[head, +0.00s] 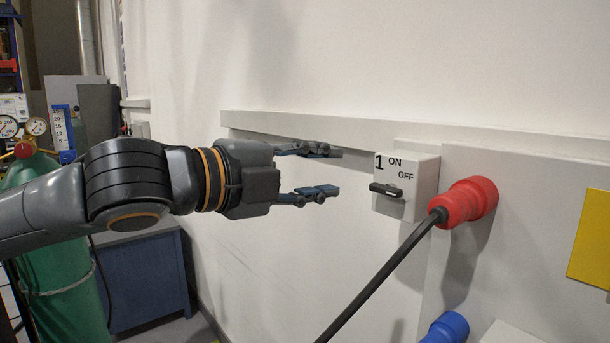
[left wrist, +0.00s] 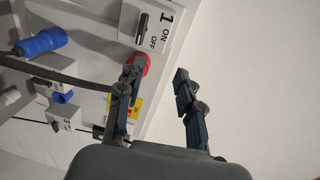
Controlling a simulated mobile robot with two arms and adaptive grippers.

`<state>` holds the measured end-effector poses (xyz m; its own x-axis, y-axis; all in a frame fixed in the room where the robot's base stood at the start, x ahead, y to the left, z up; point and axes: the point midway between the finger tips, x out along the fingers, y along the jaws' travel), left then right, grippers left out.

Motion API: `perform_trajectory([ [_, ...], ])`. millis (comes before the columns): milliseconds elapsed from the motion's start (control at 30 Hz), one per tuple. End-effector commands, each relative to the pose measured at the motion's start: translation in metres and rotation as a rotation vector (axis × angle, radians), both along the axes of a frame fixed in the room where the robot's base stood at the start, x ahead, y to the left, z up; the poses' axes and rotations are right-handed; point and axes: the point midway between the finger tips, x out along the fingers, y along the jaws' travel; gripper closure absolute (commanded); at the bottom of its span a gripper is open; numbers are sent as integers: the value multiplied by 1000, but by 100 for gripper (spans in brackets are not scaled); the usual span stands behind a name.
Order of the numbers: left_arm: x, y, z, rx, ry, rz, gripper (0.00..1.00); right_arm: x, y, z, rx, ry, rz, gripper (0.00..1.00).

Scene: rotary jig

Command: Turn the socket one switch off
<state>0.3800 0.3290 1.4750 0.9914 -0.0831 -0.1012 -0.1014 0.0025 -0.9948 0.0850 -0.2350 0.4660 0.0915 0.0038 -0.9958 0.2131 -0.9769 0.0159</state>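The socket one switch is a white box (head: 421,168) marked 1, ON and OFF, with a black handle (head: 386,190). The handle lies roughly level in the head view, with a pale mark toward its right end. In the left wrist view, the box (left wrist: 165,45) and handle (left wrist: 142,27) are at the top. My left gripper (head: 322,171) is open and empty, left of the handle and apart from it. In the left wrist view its fingers (left wrist: 157,82) are spread. My right gripper is not in view.
A red plug (head: 468,201) with a black cable (head: 385,272) sits right of the switch. A blue plug (head: 447,328) is lower down. A ledge (head: 290,127) runs along the wall above my gripper. A green gas cylinder (head: 60,250) stands at left.

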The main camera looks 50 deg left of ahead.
Motion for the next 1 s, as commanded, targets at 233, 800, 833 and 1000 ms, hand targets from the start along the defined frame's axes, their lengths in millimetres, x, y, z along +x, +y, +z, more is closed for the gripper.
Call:
perform_trajectory([
  [233,-17,2,1,0,-2,2,64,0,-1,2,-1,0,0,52],
  [800,-23,2,0,-1,0,0,64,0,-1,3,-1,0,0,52],
  [833,-23,2,0,-1,0,0,64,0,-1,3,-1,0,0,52],
  [1000,-23,2,0,-1,0,0,64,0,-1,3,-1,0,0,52],
])
